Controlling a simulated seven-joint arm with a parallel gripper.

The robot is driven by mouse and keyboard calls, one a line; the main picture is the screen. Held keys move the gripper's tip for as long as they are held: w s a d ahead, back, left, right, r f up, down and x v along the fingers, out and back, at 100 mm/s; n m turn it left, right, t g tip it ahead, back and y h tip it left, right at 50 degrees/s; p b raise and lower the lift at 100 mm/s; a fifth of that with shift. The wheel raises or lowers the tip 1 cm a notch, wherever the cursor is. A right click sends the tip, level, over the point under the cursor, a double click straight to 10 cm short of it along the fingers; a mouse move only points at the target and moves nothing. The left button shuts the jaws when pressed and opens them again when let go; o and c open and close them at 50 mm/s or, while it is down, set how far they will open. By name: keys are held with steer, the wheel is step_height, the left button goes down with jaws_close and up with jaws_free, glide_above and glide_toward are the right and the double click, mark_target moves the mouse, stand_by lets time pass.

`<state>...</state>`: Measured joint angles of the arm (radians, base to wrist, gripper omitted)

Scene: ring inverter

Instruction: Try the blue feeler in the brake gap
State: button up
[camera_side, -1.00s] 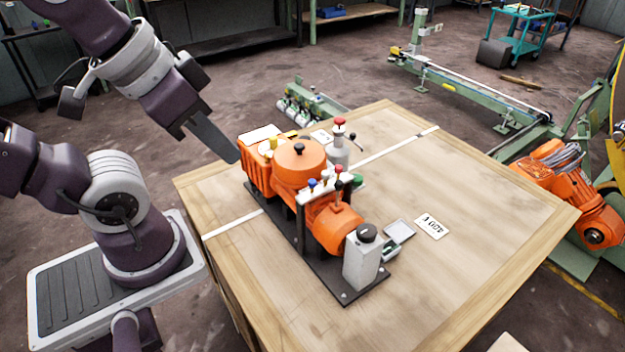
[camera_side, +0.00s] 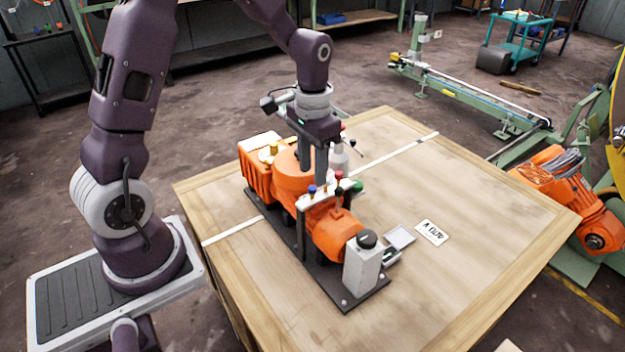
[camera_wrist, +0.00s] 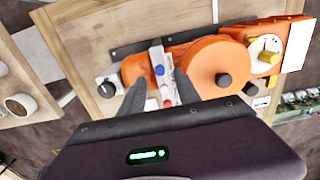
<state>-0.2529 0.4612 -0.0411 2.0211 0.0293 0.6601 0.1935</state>
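The blue-knobbed feeler (camera_side: 312,190) stands in a white holder (camera_side: 334,197) above the orange machine (camera_side: 333,238). The blue knob also shows in the wrist view (camera_wrist: 159,70), beside the holder's white bar (camera_wrist: 156,52). A red-knobbed piece (camera_wrist: 167,103) is nearer the wrist camera. A green knob (camera_side: 357,186) shows at the holder's far end. My gripper (camera_wrist: 158,78) is open and empty, pointing down over the holder, its fingers on either side of the blue knob in the wrist view. Whether they touch it I cannot tell. I cannot make out the brake gap.
A large orange drum (camera_side: 292,176) stands close to my fingers. A grey block with a black knob (camera_side: 363,266) is at the machine's near end. A small grey tray (camera_side: 399,237) and a white card (camera_side: 432,232) lie on the wooden table (camera_side: 480,220). The table's right side is clear.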

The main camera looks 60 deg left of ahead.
mark_target(312, 187)
step_height(312, 187, down, 4)
steer(key=shift+r, duration=0.15)
steer(key=shift+c, duration=0.2)
jaws_close()
